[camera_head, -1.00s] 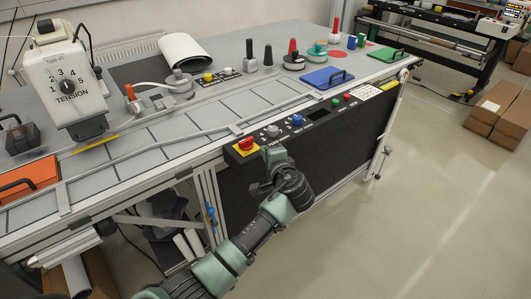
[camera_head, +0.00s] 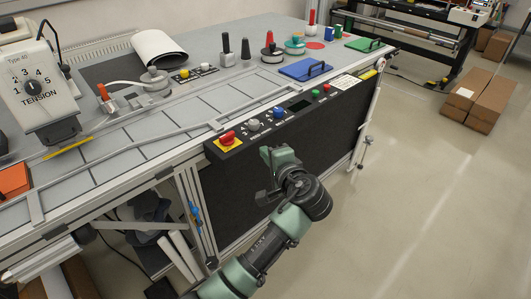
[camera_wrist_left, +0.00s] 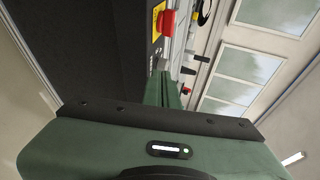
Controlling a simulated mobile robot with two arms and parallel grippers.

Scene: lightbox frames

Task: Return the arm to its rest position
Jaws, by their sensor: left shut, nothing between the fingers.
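My left arm comes in from the bottom of the head view. Its green and black left gripper (camera_head: 270,172) is in front of the dark front panel of the workbench (camera_head: 235,195), below the control strip. The gripper is shut and holds nothing. In the left wrist view the green gripper body fills the lower part, and the closed fingers (camera_wrist_left: 163,88) point toward the control panel. My right gripper is not in view.
The control strip carries a red stop button (camera_head: 228,138), a grey knob (camera_head: 253,125) and a blue knob (camera_head: 280,113). A tension device (camera_head: 38,85) stands at the left. Cardboard boxes (camera_head: 480,98) lie on the floor at the right.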

